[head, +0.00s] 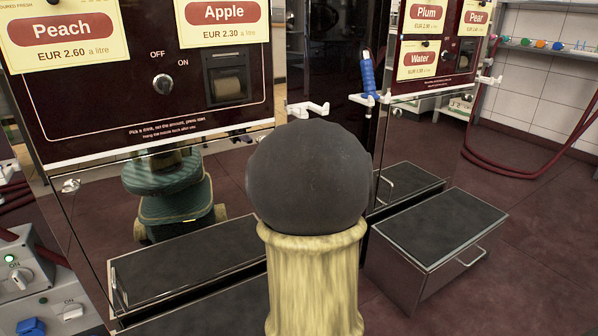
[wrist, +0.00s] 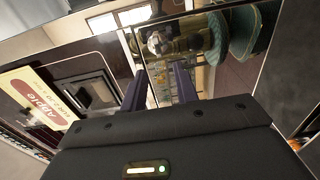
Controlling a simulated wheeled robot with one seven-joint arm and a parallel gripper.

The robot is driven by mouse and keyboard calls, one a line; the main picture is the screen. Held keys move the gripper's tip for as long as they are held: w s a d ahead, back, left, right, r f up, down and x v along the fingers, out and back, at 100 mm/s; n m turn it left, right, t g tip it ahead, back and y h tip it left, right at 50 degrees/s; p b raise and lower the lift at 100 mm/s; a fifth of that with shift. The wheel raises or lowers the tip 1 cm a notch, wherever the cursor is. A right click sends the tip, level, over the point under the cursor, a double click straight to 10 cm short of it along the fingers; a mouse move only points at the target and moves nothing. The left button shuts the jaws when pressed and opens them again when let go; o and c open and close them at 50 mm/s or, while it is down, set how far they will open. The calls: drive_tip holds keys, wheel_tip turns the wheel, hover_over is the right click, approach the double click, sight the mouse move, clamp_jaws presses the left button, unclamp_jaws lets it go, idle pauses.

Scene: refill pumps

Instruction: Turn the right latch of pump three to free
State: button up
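The dark red pump (head: 140,85) with the Peach and Apple cards stands at the left in the head view. A glossy panel (head: 90,215) is under its front. A silver latch (head: 70,185) shows at the panel's upper left corner. The upper right corner is partly covered, and I cannot make out the latch position there. In the wrist view a silver, latch-like piece (wrist: 155,43) shows beyond my fingertips; its turn is unclear. My gripper (wrist: 159,76) is open and empty, its two dark fingers apart. It is hidden in the head view. No pump number is legible.
My arm's dark joint and pale link block the middle of the head view. White nozzle hooks (head: 305,109) stick out at the pump's right edge. Dark-topped steps (head: 435,228) stand low at right. A second pump (head: 432,55) and a red hose (head: 490,165) are beyond.

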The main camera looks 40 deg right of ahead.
drive_tip(key=p+v, duration=0.2)
drive_tip(key=v, duration=1)
drive_tip(key=shift+p, duration=0.35)
drive_tip(key=shift+w, duration=0.1)
drive_tip(key=w+a+f+m+g+p, duration=0.3)
drive_tip(key=w+a+m+g+p, duration=0.35)
drive_tip(key=a+m+p, duration=0.3)
drive_tip(key=s+a+f+m+g+y+p, duration=0.1)
drive_tip(key=s+a+m+g+y+p, duration=0.25)
drive_tip(key=a, duration=0.55)
drive_tip(key=s+a+m+g+y+p, duration=0.1)
drive_tip(key=s+a+m+g+p, duration=0.15)
drive_tip(key=s+a+g, duration=0.55)
wheel_tip(320, 180, up, 37)
drive_tip(key=w+a+t+p, duration=0.1)
drive_tip(key=t+p, duration=0.2)
drive_tip(key=p, duration=3.5)
drive_tip(key=shift+w+a, duration=0.4)
